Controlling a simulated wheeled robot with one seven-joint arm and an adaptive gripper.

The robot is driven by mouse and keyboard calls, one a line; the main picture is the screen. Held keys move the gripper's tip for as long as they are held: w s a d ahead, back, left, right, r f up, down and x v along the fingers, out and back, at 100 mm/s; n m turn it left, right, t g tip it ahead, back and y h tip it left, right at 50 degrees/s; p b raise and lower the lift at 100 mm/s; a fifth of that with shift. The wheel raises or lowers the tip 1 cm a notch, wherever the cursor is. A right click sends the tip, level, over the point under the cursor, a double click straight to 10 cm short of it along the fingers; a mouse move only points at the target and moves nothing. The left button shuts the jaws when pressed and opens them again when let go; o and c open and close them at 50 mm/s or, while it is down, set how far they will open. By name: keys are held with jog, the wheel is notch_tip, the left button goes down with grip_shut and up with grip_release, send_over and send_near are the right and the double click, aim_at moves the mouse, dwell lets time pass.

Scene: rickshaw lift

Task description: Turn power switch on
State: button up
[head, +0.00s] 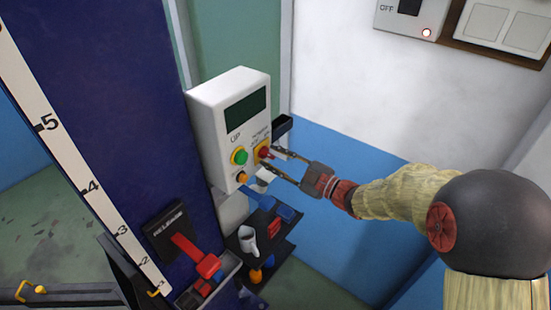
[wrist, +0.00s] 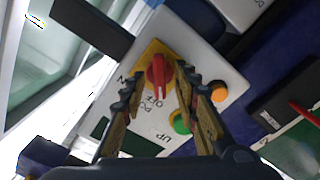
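The power switch is a red rotary knob (head: 264,153) on a yellow plate, on the front of a white control box (head: 205,110). The red knob (wrist: 158,76) also shows in the wrist view, with "POWER" lettering, "ON" and "OFF" partly visible beside it. My gripper (head: 269,160) reaches in from the right in the head view. In the wrist view my gripper (wrist: 158,88) is open, with one finger on each side of the knob and gaps showing. Whether the fingertips reach the knob's depth, I cannot tell.
A green button (head: 239,156) and an orange button (head: 242,177) sit near the knob. A dark bracket (head: 283,126) juts from the box's right side. Below are a shelf with a white cup (head: 247,240) and a red release lever (head: 206,263).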

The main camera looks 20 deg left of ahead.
jog(key=shift+c, duration=0.2)
jog(key=c, duration=0.7)
grip_shut()
